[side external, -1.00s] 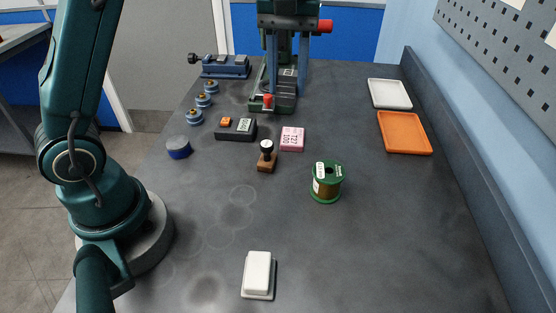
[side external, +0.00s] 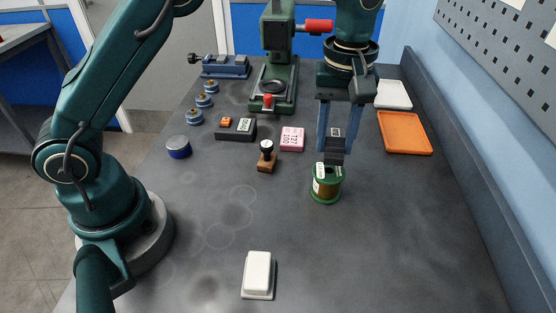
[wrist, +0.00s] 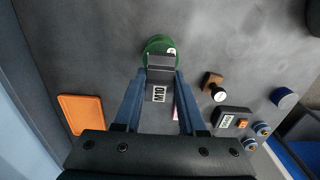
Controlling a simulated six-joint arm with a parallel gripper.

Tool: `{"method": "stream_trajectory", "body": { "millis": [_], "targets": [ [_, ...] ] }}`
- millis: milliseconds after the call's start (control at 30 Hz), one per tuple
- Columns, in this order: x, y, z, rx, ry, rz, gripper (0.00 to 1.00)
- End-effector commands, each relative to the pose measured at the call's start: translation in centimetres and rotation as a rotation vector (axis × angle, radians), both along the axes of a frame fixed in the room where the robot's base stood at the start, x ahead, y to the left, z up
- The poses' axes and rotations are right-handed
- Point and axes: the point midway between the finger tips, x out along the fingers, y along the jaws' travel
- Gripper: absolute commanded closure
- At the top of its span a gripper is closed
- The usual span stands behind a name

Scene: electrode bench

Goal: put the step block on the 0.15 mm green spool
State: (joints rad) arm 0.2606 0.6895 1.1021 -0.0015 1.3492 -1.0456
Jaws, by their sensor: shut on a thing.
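The step block (side external: 335,147) is a dark grey piece with a small white label. My gripper (side external: 337,138) is shut on it, blue fingers pointing down on both sides. The green spool (side external: 326,185), wound with copper-coloured wire and bearing a white label, stands upright on the bench. The block hangs at the spool's upper back edge in the side view; I cannot tell whether they touch. In the wrist view the block (wrist: 160,75) lies between the fingertips and covers part of the spool (wrist: 156,44).
A pink labelled block (side external: 292,139) and a wooden stamp (side external: 266,158) stand left of the spool. An orange tray (side external: 405,133) and white tray (side external: 393,94) lie behind right. A green press (side external: 278,88) is behind. A white block (side external: 258,273) lies in front; bench around it is clear.

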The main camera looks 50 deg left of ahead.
Motion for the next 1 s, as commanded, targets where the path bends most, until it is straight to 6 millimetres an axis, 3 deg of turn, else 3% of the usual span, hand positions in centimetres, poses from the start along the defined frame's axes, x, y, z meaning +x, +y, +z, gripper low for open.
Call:
{"method": "stream_trajectory", "body": {
  "millis": [233,633,667,733,1000],
  "targets": [
    [-0.1,0.1,-3.2,0.001,0.002,0.000,1.00],
    [0.0,0.1,-3.6,0.000,0.000,0.000,1.00],
    [0.0,0.1,-3.7,0.001,0.001,-0.001,0.56],
    [0.0,0.1,-3.7,0.000,0.000,-0.001,0.30],
    [0.0,0.1,-3.7,0.000,0.000,-0.001,0.30]
  ]
}}
